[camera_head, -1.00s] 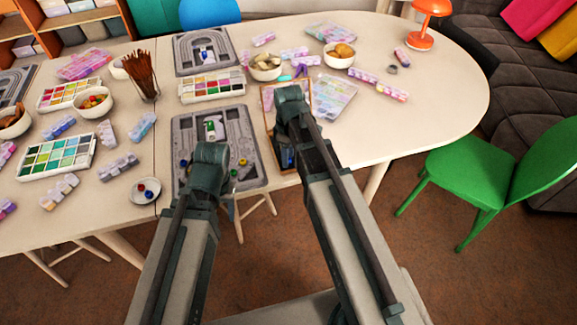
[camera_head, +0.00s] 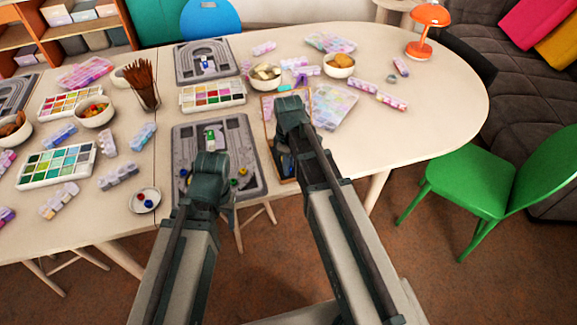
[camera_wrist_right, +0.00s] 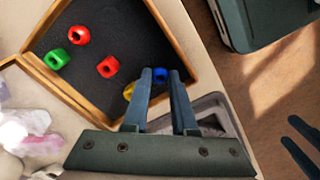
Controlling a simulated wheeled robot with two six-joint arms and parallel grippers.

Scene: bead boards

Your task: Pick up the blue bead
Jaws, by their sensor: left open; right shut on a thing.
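In the right wrist view the blue bead (camera_wrist_right: 161,75) sits between the fingertips of my right gripper (camera_wrist_right: 163,80), which is shut on it. The bead is at the near corner of a wooden tray (camera_wrist_right: 158,18) with a dark lining; I cannot tell whether it is lifted. A yellow bead (camera_wrist_right: 128,90) lies beside the left finger. In the head view my right wrist (camera_head: 292,112) hides much of the tray (camera_head: 266,108). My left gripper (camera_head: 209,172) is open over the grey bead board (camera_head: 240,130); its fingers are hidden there.
Red (camera_wrist_right: 108,67) and green (camera_wrist_right: 56,59) beads lie in the tray. More beads lie on the grey board and in a small white dish (camera_head: 145,207). Bead boxes, bowls and a brush cup (camera_head: 146,98) crowd the table.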

